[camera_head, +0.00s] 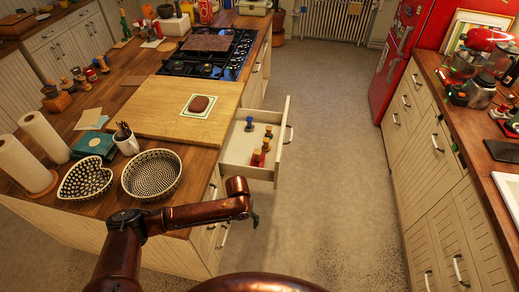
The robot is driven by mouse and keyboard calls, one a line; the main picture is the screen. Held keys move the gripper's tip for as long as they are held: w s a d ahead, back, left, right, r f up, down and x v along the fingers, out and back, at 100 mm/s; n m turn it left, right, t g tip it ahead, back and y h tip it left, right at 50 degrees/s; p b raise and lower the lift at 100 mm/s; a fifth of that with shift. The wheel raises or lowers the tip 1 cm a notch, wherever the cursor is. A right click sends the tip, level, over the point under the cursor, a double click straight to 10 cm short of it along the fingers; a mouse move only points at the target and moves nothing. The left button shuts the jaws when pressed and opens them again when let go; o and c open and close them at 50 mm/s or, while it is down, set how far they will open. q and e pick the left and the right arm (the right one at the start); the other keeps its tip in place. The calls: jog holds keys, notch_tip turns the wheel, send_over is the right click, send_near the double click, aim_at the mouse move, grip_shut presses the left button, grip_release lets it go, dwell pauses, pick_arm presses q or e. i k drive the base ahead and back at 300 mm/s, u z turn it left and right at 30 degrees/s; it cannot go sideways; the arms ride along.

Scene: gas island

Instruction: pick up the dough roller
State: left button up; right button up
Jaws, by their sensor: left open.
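I cannot make out a dough roller for certain in the head view. A small brown rounded object (199,103) lies on a patterned square (189,111) on the wooden board; I cannot tell what it is. My copper-coloured left arm reaches in from below, and its left gripper (254,219) is small in view, open and empty. It is beside the island's near right corner, in front of the open drawer (238,172), apart from the brown object. My right gripper is not in view.
The drawer holds several small coloured shakers (262,150). A gas hob (207,68) lies beyond the board (150,104). The floor (325,150) is clear to the right.

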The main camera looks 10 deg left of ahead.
aim_at(257, 160)
jog(key=i, duration=1.35)
